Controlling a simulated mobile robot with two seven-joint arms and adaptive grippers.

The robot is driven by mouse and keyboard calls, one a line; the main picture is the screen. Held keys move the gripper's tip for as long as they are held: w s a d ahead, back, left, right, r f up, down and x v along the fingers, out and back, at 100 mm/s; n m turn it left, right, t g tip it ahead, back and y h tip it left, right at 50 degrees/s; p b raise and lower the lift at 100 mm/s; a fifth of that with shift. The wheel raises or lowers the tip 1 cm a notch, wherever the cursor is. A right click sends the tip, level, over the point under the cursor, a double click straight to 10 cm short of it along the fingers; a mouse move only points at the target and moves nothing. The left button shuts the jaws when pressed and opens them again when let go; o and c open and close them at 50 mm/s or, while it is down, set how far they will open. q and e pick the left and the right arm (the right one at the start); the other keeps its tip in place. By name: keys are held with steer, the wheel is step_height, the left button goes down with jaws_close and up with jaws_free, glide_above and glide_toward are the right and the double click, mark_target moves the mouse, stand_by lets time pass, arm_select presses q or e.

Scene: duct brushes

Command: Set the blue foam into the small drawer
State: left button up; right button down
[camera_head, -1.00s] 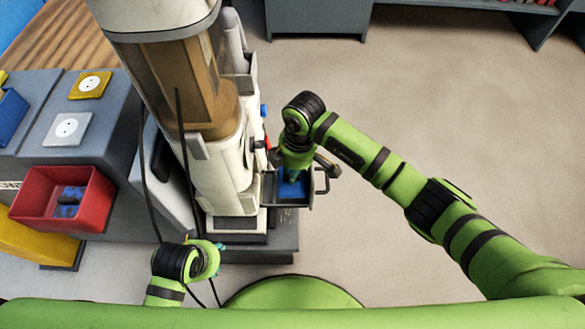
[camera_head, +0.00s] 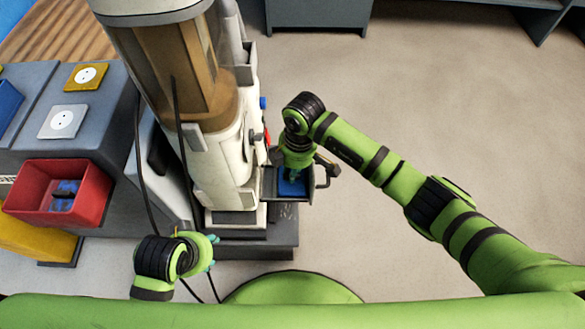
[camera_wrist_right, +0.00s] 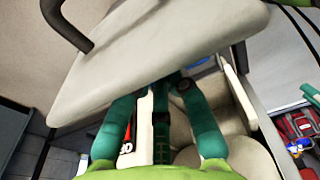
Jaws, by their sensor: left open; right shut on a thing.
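The blue foam (camera_head: 291,186) is inside the small drawer (camera_head: 269,184), which is pulled out from the right side of the white machine. My right gripper (camera_head: 295,174) reaches down into the drawer and is shut on the foam. In the right wrist view its teal fingers (camera_wrist_right: 160,100) point in behind a pale panel with a dark handle; the foam is hidden there. My left gripper (camera_head: 212,251) is open and empty, low in front of the machine's base, well apart from the drawer.
The tall white machine (camera_head: 222,165) stands beside a grey bench with a red bin (camera_head: 90,205) and two socket plates (camera_head: 63,121). Black cables hang in front of the machine. The drawer's handle (camera_head: 326,172) sticks out to the right. The floor to the right is clear.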

steer(key=c, duration=1.1)
jaws_free()
steer(key=d+r+p, duration=0.2)
steer(key=d+r, duration=0.1)
steer(key=r, duration=1)
steer(key=r+p, duration=0.1)
steer(key=d+r+p, duration=0.1)
steer(key=r+p, duration=0.2)
steer(key=r, duration=0.1)
steer(key=shift+d+p, duration=0.35)
steer(key=shift+p, duration=0.05)
